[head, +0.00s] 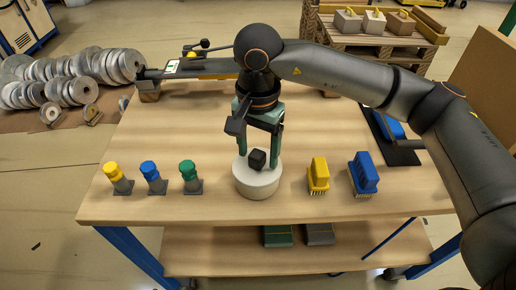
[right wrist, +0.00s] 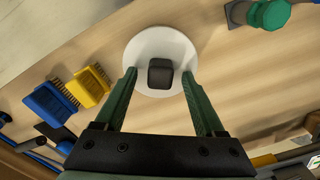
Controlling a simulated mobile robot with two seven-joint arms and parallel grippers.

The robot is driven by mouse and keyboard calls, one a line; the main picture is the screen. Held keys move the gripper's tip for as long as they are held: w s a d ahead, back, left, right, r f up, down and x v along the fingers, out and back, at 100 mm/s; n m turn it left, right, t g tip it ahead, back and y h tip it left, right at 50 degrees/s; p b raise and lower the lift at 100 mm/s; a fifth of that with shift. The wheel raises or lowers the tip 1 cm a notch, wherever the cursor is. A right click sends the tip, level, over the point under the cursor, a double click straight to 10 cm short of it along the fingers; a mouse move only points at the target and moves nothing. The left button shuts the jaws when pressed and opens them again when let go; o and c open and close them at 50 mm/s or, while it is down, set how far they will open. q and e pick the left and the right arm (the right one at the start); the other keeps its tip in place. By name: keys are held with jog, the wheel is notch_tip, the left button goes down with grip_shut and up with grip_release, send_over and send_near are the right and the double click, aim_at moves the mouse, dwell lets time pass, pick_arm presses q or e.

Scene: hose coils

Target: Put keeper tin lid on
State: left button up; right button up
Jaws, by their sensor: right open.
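A round white keeper tin (head: 257,187) stands upright on the wooden table, near its front edge in the middle. Its pale flat top carries a black block-shaped knob (head: 257,158), which looks like the lid's handle. The white lid top (right wrist: 147,48) and the knob (right wrist: 160,73) also show in the right wrist view. I cannot make out a seam between lid and tin. My right gripper (head: 259,157) points down over the tin, open. Its green fingers (right wrist: 158,76) stand on either side of the knob with a gap on both sides. My left gripper is not in view.
Yellow, blue and green-topped pegs (head: 188,176) stand left of the tin. A yellow brush (head: 318,174) and a blue brush (head: 364,173) stand right of it. A dark tray (head: 399,152) lies at the right edge. Metal discs (head: 122,66) lie beyond the table at left.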

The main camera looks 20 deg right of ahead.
jog(key=shift+w+r, duration=0.1)
jog(key=shift+r, duration=0.8)
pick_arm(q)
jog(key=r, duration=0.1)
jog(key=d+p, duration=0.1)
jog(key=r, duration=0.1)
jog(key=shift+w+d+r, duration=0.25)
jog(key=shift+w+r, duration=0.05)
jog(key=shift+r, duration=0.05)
pick_arm(e)
notch_tip(320, 180, up, 11)
